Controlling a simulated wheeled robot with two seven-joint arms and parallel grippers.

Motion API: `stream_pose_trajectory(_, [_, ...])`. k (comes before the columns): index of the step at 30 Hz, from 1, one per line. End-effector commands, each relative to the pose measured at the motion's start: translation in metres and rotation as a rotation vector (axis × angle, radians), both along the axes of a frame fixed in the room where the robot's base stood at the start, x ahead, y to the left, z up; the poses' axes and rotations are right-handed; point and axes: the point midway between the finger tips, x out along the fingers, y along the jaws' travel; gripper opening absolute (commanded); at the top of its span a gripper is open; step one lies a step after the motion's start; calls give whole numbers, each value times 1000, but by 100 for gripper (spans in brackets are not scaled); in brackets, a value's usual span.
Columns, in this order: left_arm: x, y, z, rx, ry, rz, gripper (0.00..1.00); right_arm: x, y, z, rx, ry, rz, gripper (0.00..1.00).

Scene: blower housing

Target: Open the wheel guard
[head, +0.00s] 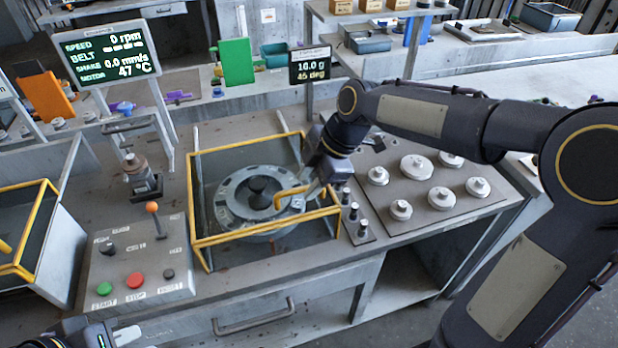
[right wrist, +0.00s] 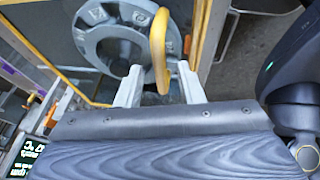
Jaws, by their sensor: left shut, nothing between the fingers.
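The wheel guard (head: 231,236), a yellow-edged frame with see-through panels, sits down around the grey wheel (head: 232,205) on the bench in the head view. Its yellow handle (head: 291,189) is at the right part of the guard. My right gripper (head: 306,192) is at the handle, partly hidden behind the frame and its own wrist. In the right wrist view its two fingers (right wrist: 158,84) are apart, with the handle (right wrist: 158,50) between them and gaps showing on both sides. My left gripper (head: 125,336) is shut and empty at the bottom left, partly cut off.
A control box (head: 140,262) with buttons and an orange-tipped lever stands left of the guard. A plate with several round weights (head: 417,168) lies to the right. A small display (head: 310,64) and a larger screen (head: 108,55) stand behind. A second yellow-edged guard (head: 22,272) is far left.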

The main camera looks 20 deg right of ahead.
Motion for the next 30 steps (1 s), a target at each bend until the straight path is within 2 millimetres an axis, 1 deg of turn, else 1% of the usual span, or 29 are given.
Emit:
stream_pose_trajectory(8, [0,0,0,0,0,0,0,0,1,-2,0,-1,-1,34])
stream_pose_trajectory(15, [0,0,0,0,0,0,0,0,1,-2,0,-1,-1,3])
stream_pose_trajectory(16, [0,0,0,0,0,0,0,0,1,-2,0,-1,-1,0])
stream_pose_trajectory(26, [0,0,0,0,0,0,0,2,0,-1,0,-1,-1,0])
stream_pose_trajectory(30, [0,0,2,0,0,0,0,12,1,-2,0,1,-2,0])
